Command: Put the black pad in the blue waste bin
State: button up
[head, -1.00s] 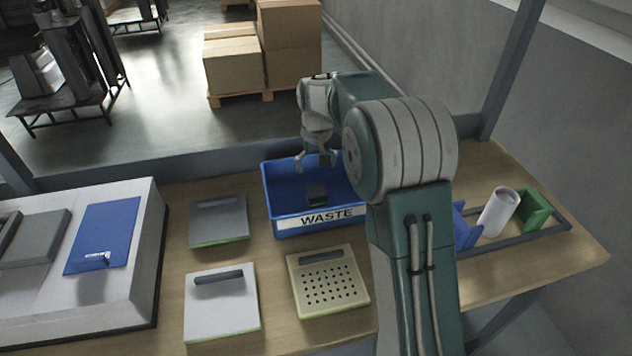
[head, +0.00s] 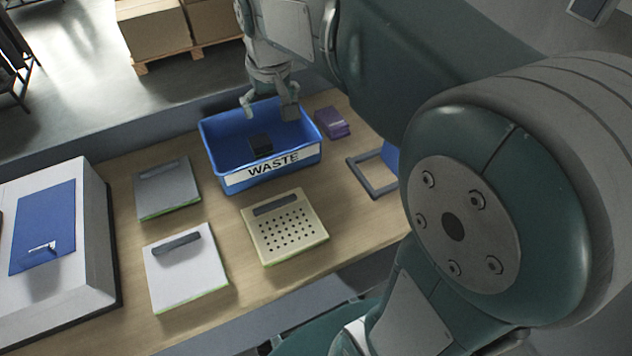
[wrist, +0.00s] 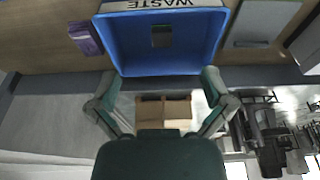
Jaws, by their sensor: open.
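The blue waste bin (head: 222,136), with a white WASTE label, stands at the back of the wooden table. The black pad (head: 261,145) lies on the bin's floor, and it also shows inside the bin in the wrist view (wrist: 161,36). My gripper (head: 269,108) is above the bin's back part, fingers apart and empty. In the wrist view my gripper's two fingers (wrist: 160,85) are spread wide at the bin's back rim, with nothing between them but floor and distant boxes.
A purple block (head: 332,122) lies right of the bin. A grey panel (head: 167,187), a white panel (head: 187,267) and a perforated beige panel (head: 285,228) lie on the table. A white box with a blue plate (head: 44,226) stands at left. Cardboard boxes (head: 152,27) stand beyond.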

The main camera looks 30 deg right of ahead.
jog(key=s+f+t, duration=0.2)
jog(key=s+t, duration=0.1)
jog(key=s, duration=1.5)
jog(key=shift+s, duration=0.25)
